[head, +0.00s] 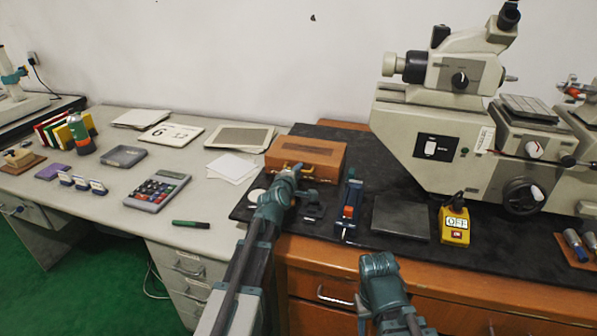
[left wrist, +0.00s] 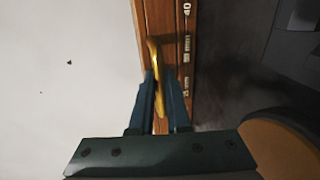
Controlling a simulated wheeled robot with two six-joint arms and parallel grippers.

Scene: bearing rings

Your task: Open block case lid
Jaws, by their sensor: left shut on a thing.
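The wooden block case (head: 318,151) stands on the black mat at the back of the right-hand bench. Its lid looks closed in the head view. My left gripper (head: 294,171) is at the front of the case and hides part of that face. In the left wrist view, the left gripper's fingers (left wrist: 160,95) are shut on a brass piece (left wrist: 154,58) at the front of the wooden case (left wrist: 172,18). Part of my right arm shows at the bottom of the head view, but its gripper is not seen.
A blue-and-red tool (head: 350,208), a dark flat plate (head: 401,217) and a yellow switch box (head: 453,222) stand right of the case. A large microscope-like instrument (head: 425,125) fills the right. White sheets (head: 232,168) lie left on the grey desk.

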